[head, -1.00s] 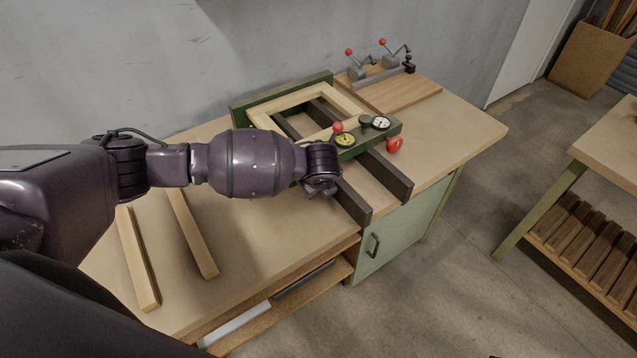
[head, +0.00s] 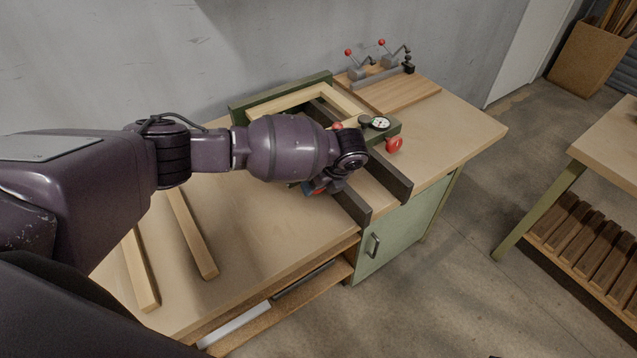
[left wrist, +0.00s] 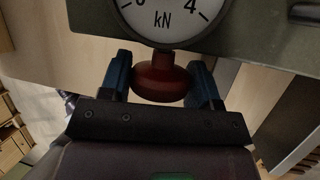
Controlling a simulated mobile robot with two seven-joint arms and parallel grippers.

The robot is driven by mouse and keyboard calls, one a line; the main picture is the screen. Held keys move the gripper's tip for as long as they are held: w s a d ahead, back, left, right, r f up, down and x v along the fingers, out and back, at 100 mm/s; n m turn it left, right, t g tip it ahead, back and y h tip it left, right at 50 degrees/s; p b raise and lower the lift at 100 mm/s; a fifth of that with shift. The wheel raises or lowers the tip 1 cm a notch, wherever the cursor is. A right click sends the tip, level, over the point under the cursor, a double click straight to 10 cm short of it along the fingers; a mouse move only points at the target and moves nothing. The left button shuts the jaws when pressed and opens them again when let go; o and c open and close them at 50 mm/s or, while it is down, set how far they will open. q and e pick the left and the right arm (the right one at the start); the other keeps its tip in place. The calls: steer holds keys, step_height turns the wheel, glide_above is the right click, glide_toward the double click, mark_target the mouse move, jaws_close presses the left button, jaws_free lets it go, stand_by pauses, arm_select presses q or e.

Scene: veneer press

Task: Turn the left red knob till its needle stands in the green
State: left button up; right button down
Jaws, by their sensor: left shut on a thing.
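The left red knob (left wrist: 160,80) is below a white dial (left wrist: 172,22) marked in kN in the left wrist view. Only the lower part of this dial shows there, with no needle or green in sight. My left gripper (left wrist: 160,88) has blue fingers on either side of the knob and is shut on it. In the head view my left gripper (head: 316,187) is at the front of the press, and my wrist hides the left dial. The right red knob (head: 394,145) and right dial (head: 380,123) are in plain view. My right gripper is not in view.
The green press frame (head: 240,113) stands on the workbench (head: 260,235), with dark rails (head: 388,175) toward the front edge. Two wooden strips (head: 193,235) lie at the left. A board with red-tipped clamps (head: 400,90) is at the back right.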

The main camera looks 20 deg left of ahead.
arm_select(q)
steer(key=o, duration=0.9)
